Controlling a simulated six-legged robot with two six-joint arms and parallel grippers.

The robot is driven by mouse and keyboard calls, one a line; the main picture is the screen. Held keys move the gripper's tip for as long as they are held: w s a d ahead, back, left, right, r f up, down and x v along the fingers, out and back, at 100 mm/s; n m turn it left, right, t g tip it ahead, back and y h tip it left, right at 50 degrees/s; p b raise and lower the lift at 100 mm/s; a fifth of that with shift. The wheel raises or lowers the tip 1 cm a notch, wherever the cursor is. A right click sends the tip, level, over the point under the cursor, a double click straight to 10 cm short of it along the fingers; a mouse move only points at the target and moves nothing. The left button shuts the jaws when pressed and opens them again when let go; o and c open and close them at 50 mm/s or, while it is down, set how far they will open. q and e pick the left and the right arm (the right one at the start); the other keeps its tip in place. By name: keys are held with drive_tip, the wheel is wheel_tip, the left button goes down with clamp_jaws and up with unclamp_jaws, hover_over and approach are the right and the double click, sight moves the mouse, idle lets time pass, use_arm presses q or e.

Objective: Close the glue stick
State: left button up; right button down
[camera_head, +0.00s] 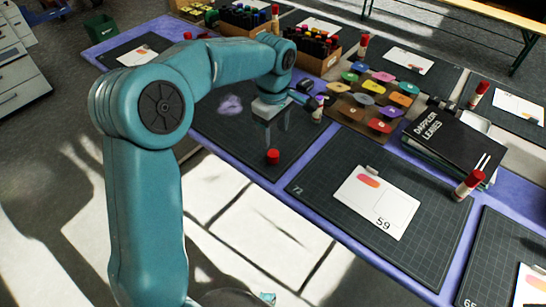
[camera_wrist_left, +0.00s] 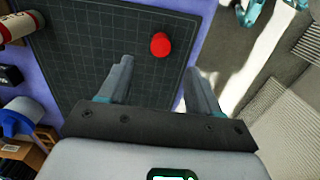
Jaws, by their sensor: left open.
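A loose red cap (camera_head: 272,157) sits on a dark cutting mat near its front edge. In the left wrist view the cap (camera_wrist_left: 160,44) shows between and beyond my fingertips. My left gripper (camera_head: 275,128) points down above the mat, behind the cap in the head view. Its jaws (camera_wrist_left: 160,72) are open and empty. My right gripper is out of view.
Several capped glue sticks (camera_head: 468,185) stand along the tables. A palette of coloured discs (camera_head: 345,108) and a book stack (camera_head: 447,140) lie to the right. A marker box (camera_head: 310,60) is behind. The cutting mat (camera_head: 225,130) is mostly clear around the cap.

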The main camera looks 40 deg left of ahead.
sight(273, 153)
use_arm(q)
drive_tip(key=shift+f, duration=1.6)
drive_tip(key=shift+f, duration=0.1)
wheel_tip(273, 153, down, 5)
drive_tip(key=shift+s+f+b, duration=0.1)
drive_tip(key=shift+b, duration=0.25)
drive_tip(key=c, duration=1.1)
